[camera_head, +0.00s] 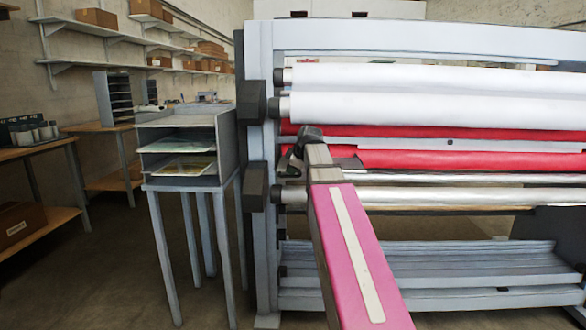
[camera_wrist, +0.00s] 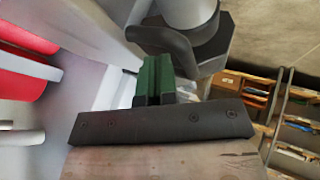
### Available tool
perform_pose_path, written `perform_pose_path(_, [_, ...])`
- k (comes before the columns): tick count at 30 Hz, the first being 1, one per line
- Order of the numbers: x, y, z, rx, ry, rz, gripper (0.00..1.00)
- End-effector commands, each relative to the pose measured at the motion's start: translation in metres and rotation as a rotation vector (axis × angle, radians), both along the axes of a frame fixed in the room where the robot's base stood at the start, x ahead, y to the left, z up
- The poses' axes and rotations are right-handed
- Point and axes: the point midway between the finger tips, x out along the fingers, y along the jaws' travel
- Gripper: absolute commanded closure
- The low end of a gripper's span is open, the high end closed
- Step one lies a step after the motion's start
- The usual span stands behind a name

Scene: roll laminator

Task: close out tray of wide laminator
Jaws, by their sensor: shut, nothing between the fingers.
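The wide laminator (camera_head: 400,42) fills the right of the head view, with a pale grey frame, white rolls, red rollers and steel bars. A grey ribbed tray (camera_head: 440,258) lies low across the front of its frame; I take it for the out tray. My pink arm covers part of its left side. My gripper (camera_head: 291,165) is at the laminator's left end, by the red rollers and well above the tray. In the wrist view, my green gripper fingers (camera_wrist: 155,78) are shut and empty. They point at the grey frame and a dark end block; contact cannot be told.
A grey stand with paper shelves (camera_head: 182,135) stands just left of the laminator. Workbenches (camera_head: 40,150) and wall shelves with boxes line the left side. Dark end blocks (camera_head: 252,103) stick out from the laminator's left post. Floor is open at the lower left.

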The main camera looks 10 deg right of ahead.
Motion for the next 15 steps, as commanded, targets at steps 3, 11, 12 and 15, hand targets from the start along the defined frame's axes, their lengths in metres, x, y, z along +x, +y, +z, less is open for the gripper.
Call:
perform_pose_path(3, [0.000,0.000,0.000,0.000,0.000,0.000,1.00])
perform_pose_path(11, [0.017,-0.004,0.001,0.000,0.000,0.000,1.00])
perform_pose_path(12, [0.024,-0.006,0.002,0.000,0.001,0.000,1.00])
perform_pose_path(15, [0.040,-0.011,0.002,0.000,0.001,0.001,1.00])
